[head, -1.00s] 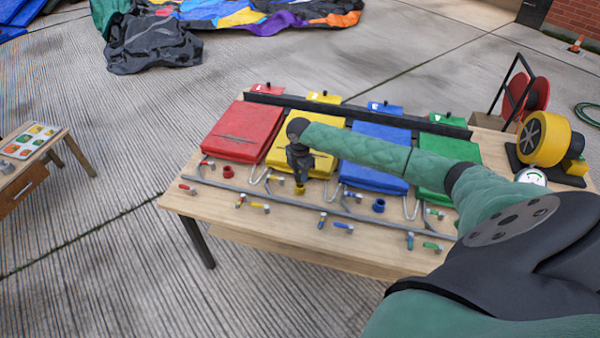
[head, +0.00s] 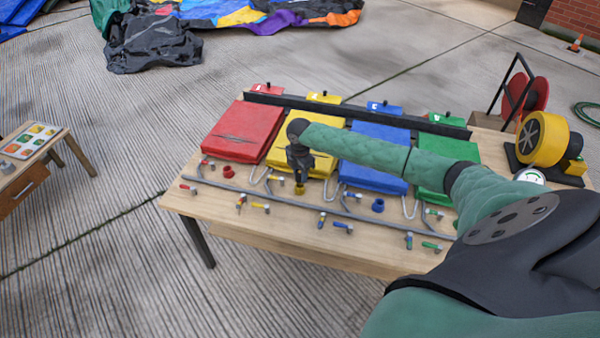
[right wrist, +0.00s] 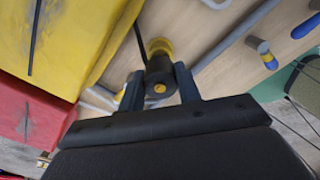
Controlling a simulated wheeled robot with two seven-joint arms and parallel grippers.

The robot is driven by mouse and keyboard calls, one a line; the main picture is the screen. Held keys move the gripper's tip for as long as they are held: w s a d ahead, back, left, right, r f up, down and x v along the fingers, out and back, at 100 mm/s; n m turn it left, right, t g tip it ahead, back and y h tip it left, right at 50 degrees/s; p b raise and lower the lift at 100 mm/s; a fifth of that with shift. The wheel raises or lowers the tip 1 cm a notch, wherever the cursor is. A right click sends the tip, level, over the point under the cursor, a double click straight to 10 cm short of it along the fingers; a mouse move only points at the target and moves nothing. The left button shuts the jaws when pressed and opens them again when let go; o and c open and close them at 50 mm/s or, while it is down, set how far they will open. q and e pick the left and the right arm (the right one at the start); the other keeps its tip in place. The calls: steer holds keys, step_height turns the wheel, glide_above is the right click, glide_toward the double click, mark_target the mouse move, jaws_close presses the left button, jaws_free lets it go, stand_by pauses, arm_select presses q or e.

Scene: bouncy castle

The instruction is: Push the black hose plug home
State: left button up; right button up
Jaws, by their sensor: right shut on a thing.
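My right gripper (head: 300,172) points down over the table at the front edge of the yellow pad. In the right wrist view its two fingers (right wrist: 160,90) are shut on the black hose plug (right wrist: 158,70), a dark cylinder with a yellow dot on its end. Beyond the plug is the yellow socket (right wrist: 160,46), which also shows just below the gripper in the head view (head: 299,189). The plug is in line with the socket and seems to meet it; how deep it sits I cannot tell. My left gripper is not in view.
Red (head: 243,130), yellow (head: 285,153), blue (head: 374,157) and green (head: 432,172) pads lie on the wooden table (head: 240,218). Grey hoses and small coloured valves lie in front. A red socket (head: 228,171) and a blue socket (head: 378,205) flank the yellow one. A yellow blower (head: 545,138) stands right.

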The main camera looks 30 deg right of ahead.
steer(key=shift+f+p, duration=0.3)
steer(key=shift+f, duration=0.2)
stand_by(0.5)
steer(key=shift+p, duration=0.4)
steer(key=shift+f, duration=0.5)
stand_by(0.6)
steer(key=shift+p, duration=0.45)
steer(key=shift+f, duration=0.5)
stand_by(0.5)
steer(key=o, duration=1.1)
steer(key=shift+c, duration=0.2)
